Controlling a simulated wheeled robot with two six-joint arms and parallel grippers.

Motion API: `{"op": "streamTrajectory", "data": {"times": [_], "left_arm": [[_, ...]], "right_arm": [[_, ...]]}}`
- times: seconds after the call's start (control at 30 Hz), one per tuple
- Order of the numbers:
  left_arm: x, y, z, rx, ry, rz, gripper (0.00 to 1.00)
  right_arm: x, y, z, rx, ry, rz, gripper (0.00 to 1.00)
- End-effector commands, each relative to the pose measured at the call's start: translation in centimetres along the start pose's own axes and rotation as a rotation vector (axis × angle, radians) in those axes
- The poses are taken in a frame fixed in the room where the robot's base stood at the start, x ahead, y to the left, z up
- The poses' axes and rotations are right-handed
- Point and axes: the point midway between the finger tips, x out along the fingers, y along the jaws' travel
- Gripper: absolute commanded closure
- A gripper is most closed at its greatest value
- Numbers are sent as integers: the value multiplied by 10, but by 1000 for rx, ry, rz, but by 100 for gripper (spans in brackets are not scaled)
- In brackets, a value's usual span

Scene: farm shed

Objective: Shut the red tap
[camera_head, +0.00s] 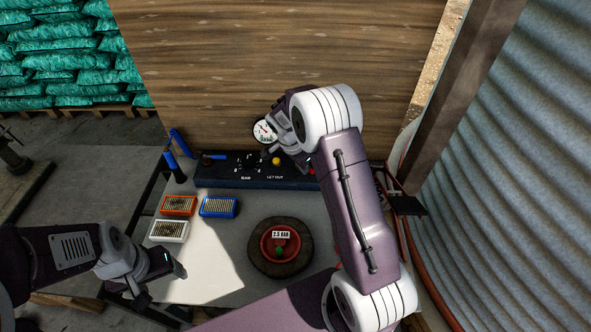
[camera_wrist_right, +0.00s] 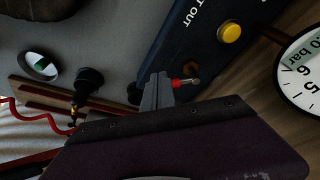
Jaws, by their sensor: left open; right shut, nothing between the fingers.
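The red tap (camera_wrist_right: 180,83) shows in the right wrist view as a small red fitting with a metal end on the dark blue panel (camera_wrist_right: 205,45). In the head view only a bit of the red tap (camera_head: 312,172) shows, beside my right arm. My right gripper (camera_wrist_right: 157,90) is shut and empty, its fingertips close beside the red tap in the picture; I cannot tell whether they touch. In the head view my right gripper (camera_head: 300,156) is at the panel, partly hidden by its own wrist. My left gripper (camera_head: 163,284) is open and empty at the table's left front edge.
A yellow button (camera_head: 276,161) and round gauge (camera_head: 264,131) are left of the tap. A blue-handled lever (camera_head: 213,156) is further left.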

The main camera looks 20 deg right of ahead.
Motion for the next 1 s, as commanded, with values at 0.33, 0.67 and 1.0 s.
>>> {"op": "streamTrajectory", "data": {"times": [0.33, 0.67, 1.0], "left_arm": [[7, 0, 1, 0, 0, 0, 26], [6, 0, 1, 0, 0, 0, 26], [8, 0, 1, 0, 0, 0, 26]], "right_arm": [[6, 7, -19, -310, 0, -96, 100], [11, 6, -36, -480, 0, -148, 100], [15, 3, -47, -479, 0, -147, 100]]}}
